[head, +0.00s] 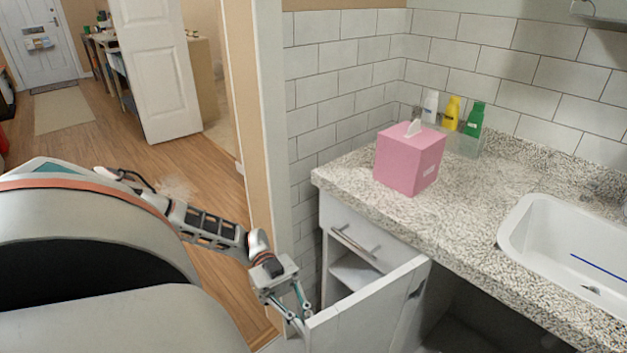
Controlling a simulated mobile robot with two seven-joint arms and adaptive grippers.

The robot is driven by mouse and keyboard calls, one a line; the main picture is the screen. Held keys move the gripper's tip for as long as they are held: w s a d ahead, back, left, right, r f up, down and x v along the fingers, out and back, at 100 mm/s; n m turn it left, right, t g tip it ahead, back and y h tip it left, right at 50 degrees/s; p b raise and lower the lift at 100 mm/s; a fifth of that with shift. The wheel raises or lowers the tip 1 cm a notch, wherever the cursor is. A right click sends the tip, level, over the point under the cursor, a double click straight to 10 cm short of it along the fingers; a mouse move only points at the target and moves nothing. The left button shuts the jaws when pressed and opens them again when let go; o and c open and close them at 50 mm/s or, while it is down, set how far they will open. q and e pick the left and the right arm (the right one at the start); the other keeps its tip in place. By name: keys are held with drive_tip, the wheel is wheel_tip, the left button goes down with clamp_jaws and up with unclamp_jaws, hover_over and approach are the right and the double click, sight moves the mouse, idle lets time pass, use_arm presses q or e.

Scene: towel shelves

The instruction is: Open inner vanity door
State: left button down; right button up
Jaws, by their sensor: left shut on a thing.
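The white inner vanity door (368,308) stands swung out from the cabinet under the granite counter. Its top edge runs from the cabinet front down toward the lower left. My left gripper (298,316) is at the door's free outer edge and is shut on it; the lower part of the grip is cut off by the frame. Behind the door, a white inner shelf (352,272) shows below a drawer (362,240) with a metal bar handle. The door's lower part is out of frame. My right gripper is not in view.
The counter (470,230) holds a pink tissue box (409,158), several bottles in a tray and a white sink (570,255). Dark open space (465,315) lies under the counter right of the door. A wall end (268,130) stands close beside my left arm.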

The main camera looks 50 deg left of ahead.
use_arm(q)
drive_tip(key=shift+w+a, duration=0.15)
drive_tip(key=shift+a, duration=0.4)
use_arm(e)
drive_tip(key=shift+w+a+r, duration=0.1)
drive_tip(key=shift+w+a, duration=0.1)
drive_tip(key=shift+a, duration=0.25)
use_arm(q)
drive_tip(key=c, duration=2.2)
unclamp_jaws()
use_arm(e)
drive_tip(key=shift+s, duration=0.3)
use_arm(q)
drive_tip(key=a, duration=1.2)
drive_tip(key=shift+w, duration=0.3)
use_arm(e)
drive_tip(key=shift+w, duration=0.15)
use_arm(q)
drive_tip(key=shift+r, duration=0.1)
